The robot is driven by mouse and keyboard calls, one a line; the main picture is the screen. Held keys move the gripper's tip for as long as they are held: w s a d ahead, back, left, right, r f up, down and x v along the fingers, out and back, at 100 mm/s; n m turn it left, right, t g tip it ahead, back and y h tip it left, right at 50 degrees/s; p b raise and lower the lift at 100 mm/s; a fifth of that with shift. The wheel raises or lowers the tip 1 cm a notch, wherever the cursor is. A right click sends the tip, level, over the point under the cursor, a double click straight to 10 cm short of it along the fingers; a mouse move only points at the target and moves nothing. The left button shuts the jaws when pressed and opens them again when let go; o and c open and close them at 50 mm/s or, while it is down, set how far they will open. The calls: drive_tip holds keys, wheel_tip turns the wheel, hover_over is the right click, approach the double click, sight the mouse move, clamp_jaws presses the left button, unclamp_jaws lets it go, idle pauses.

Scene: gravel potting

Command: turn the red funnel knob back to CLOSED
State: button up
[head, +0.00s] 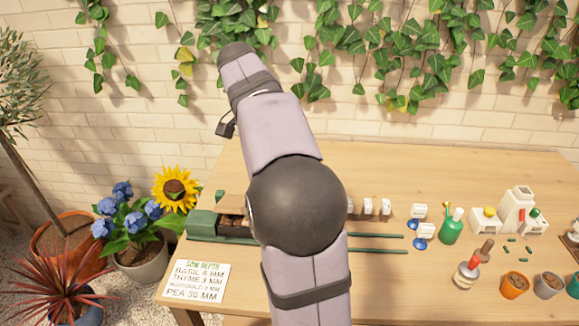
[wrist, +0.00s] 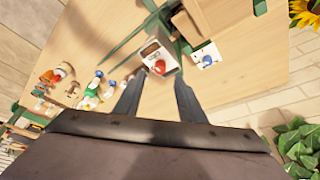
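The red knob (wrist: 159,67) sits on the face of a white box (wrist: 152,50) with a small dark window in the wrist view. My gripper (wrist: 159,75) is open, and its two dark fingers point at the knob. The fingertips lie to either side of the knob in the picture; I cannot tell whether they touch it. The knob's setting and any CLOSED mark are too small to read. In the head view my arm covers this area, so the knob and my fingers are hidden there.
A white block with a blue knob (wrist: 207,60) stands close beside the box. Green rails (head: 375,251) run along the wooden table (head: 400,290). The front middle of the table is clear.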

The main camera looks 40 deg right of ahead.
drive_tip(key=shift+v, duration=0.95)
drive_tip(key=s+a+f+n+y+p, duration=0.1)
drive_tip(key=a+f+n+p, duration=0.3)
drive_tip(key=a, duration=0.3)
drive_tip(key=s+a+f+n+y+p, duration=0.2)
drive_tip(key=a+f+n, duration=0.3)
drive_tip(key=a+n, duration=0.15)
drive_tip(key=s+a+f+n+y+p, duration=0.2)
drive_tip(key=s+a+f+n+p, duration=0.2)
drive_tip(key=s+a+f+n, duration=0.6)
drive_tip(key=f+b, duration=0.1)
drive_tip(key=b, duration=0.1)
drive_tip(key=s+f+m+b, duration=0.1)
drive_tip(key=b, duration=0.1)
drive_tip(key=s+a+f+m+b, duration=0.1)
drive_tip(key=b, duration=0.1)
drive_tip(key=shift+f, duration=0.3)
